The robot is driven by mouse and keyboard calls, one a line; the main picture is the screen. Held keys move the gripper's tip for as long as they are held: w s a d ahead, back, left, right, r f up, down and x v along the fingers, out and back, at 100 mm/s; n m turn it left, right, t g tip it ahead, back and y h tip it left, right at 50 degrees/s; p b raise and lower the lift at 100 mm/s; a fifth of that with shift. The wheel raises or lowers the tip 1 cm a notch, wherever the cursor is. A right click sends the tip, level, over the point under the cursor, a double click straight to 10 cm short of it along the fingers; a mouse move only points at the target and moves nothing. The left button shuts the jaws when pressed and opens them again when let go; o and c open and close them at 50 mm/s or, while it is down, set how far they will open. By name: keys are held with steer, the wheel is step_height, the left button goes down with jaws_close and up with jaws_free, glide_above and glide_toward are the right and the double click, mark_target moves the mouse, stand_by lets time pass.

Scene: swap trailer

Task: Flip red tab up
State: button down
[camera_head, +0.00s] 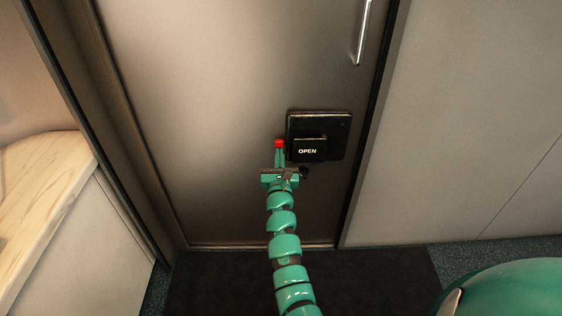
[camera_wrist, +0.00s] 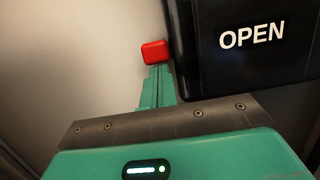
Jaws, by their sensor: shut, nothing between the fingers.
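The red tab (camera_head: 279,143) sticks out at the left side of the black latch box (camera_head: 339,125), which is mounted on the door and reads OPEN. In the wrist view the red tab (camera_wrist: 154,52) is just beyond the fingertips, and the dark OPEN block (camera_wrist: 245,50) is to its right. My gripper (camera_head: 279,152) is shut and empty, with its tips just below the red tab. In the wrist view my gripper (camera_wrist: 159,70) appears to touch or nearly touch the tab's lower edge; I cannot tell which.
The beige door (camera_head: 210,90) has a vertical metal handle (camera_head: 361,35) above the latch box. A light wooden counter (camera_head: 45,190) stands at the left. A smooth wall panel (camera_head: 470,110) is on the right. A dark mat (camera_head: 220,285) lies before the door.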

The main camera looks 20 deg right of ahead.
steer(key=shift+s, duration=0.1)
steer(key=v, duration=1.7)
steer(key=shift+s, duration=0.1)
